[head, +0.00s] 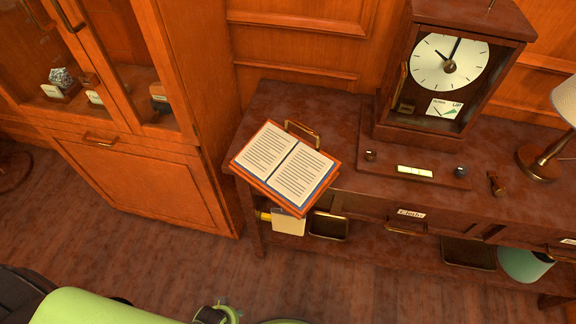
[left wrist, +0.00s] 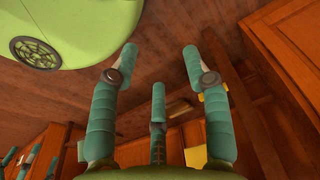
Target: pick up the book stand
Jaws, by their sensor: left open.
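The book stand (head: 263,185) is on the left end of the dark wooden console table in the head view. It is a tilted reddish-brown board with an open book (head: 288,165) of printed pages lying on it. A brass handle (head: 302,131) shows at its back edge. My left gripper (left wrist: 160,62) has its teal fingers spread apart with nothing between them in the left wrist view. That view shows wooden floor and furniture past the fingers, and I cannot make out the book stand there.
The console table (head: 335,107) also bears a wooden clock (head: 448,62) on a base and a brass lamp (head: 543,160). A glass-fronted cabinet (head: 150,190) stands to the left. Trays and a teal bowl (head: 525,264) sit on the lower shelf.

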